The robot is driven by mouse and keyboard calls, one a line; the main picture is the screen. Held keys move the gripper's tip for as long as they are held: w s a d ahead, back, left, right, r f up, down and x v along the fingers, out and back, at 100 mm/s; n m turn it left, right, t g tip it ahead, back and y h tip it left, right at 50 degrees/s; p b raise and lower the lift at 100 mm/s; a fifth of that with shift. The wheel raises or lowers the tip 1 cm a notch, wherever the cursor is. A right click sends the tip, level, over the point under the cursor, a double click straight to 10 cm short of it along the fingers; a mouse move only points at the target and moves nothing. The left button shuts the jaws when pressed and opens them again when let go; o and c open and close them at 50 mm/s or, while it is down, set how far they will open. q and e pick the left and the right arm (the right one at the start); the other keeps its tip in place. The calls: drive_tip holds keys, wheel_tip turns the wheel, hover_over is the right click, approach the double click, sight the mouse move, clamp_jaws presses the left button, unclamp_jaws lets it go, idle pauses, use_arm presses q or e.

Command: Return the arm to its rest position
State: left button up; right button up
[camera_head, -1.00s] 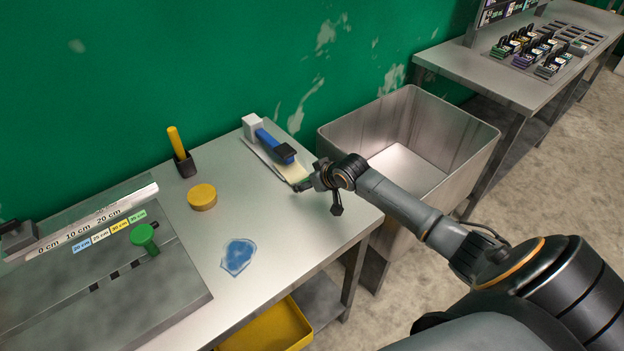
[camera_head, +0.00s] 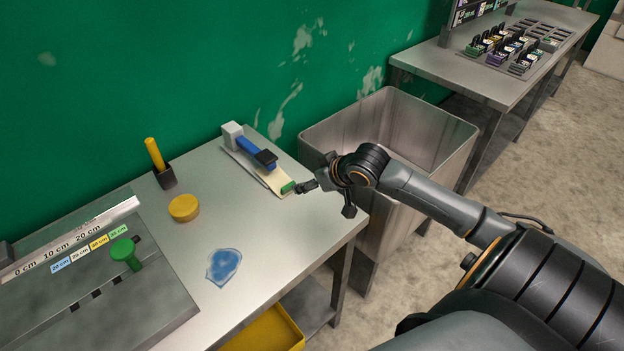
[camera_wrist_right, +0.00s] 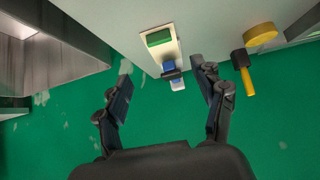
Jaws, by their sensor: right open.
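My right arm (camera_head: 440,205) comes in from the lower right. Its gripper (camera_head: 318,185) hangs over the right edge of the steel table (camera_head: 290,225), and its fingers are apart with nothing between them. In the right wrist view the open fingers (camera_wrist_right: 165,100) frame the green wall. Close to the fingertips on the table is a pale board (camera_head: 262,172) with a blue-and-black tool (camera_head: 257,152) and a small green block (camera_head: 288,187) at its near end. The board also shows in the right wrist view (camera_wrist_right: 174,48). My left gripper is out of view.
A large steel bin (camera_head: 455,150) stands right of the table, under my forearm. A yellow tray (camera_head: 268,332) sits below.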

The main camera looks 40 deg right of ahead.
drive_tip(key=shift+f, duration=0.1)
idle(0.3)
drive_tip(key=s+a+f, duration=0.2)
drive_tip(key=s+a, duration=0.1)
drive_tip(key=s+a+f+n+g, duration=0.1)
drive_tip(key=s+a+f, duration=0.2)
drive_tip(key=s+a+f+g, duration=0.1)
drive_tip(key=s+a+f, duration=0.2)
drive_tip(key=s, duration=0.1)
drive_tip(key=shift+a, duration=0.35)
drive_tip(key=s+a+f+g, duration=0.1)
drive_tip(key=s+a+g, duration=0.5)
drive_tip(key=s, duration=1)
wheel_tip(320, 180, down, 26)
drive_tip(key=s+a+t, duration=0.1)
drive_tip(key=a, duration=0.1)
drive_tip(key=s+d+f+g, duration=0.1)
drive_tip(key=s+d+f, duration=0.2)
drive_tip(key=s+f, duration=1.3)
drive_tip(key=shift+s+f+n+h+b, duration=0.3)
drive_tip(key=shift+s+f, duration=0.1)
drive_tip(key=shift+s, duration=0.2)
